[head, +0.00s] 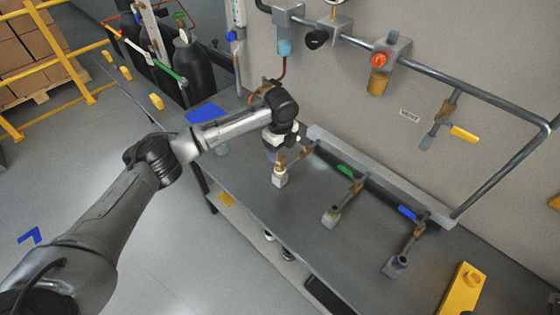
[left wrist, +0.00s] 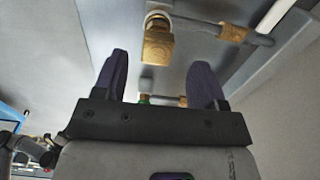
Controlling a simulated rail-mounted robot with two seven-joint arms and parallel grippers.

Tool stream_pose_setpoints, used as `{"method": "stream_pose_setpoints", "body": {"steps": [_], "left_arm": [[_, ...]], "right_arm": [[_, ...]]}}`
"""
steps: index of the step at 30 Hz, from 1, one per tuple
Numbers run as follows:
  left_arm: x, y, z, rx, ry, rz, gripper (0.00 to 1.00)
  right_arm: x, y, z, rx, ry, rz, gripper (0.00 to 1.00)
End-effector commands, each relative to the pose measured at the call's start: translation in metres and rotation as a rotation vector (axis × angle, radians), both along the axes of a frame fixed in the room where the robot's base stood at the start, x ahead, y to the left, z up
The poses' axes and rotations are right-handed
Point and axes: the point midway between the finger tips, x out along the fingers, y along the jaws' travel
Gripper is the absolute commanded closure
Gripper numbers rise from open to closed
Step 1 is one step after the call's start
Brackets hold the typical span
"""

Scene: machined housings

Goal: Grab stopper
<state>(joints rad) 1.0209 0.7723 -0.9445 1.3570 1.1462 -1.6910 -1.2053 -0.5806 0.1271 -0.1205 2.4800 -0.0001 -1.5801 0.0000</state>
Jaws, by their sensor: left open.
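No part is clearly marked as the stopper. My left gripper (head: 275,155) is right above the near fitting. In the left wrist view its two purple fingers are open and empty (left wrist: 161,75). A brass fitting (left wrist: 157,46) with a white ring shows beyond the fingers, apart from them.
The grey bench (head: 290,228) has free room in front of the fittings. A raised grey rail (head: 380,180) runs along its back. A yellow block (head: 463,292) lies at the right. Wall pipes with valves (head: 440,75) hang above; dark gas cylinders (head: 195,65) stand behind left.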

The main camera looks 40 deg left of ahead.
Motion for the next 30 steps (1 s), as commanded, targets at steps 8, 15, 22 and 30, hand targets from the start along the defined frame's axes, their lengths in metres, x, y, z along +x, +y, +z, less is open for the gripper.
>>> {"method": "stream_pose_setpoints", "body": {"steps": [8, 15, 22, 30], "left_arm": [[-0.003, 0.0, -0.037, 0.001, 0.002, 0.0, 0.35], [-0.003, 0.0, -0.041, 0.001, 0.0, 0.0, 0.35], [-0.003, 0.0, -0.041, 0.001, 0.0, 0.0, 0.53], [-0.003, 0.0, -0.041, 0.001, 0.0, 0.0, 0.79]], "right_arm": [[0.0, 0.0, -0.006, 0.002, 0.0, -0.002, 0.57], [0.0, 0.002, -0.006, 0.007, 0.0, -0.004, 0.57], [0.0, 0.003, -0.005, 0.011, 0.001, -0.007, 0.57], [0.0, 0.003, -0.005, 0.011, 0.001, -0.007, 0.57]]}}
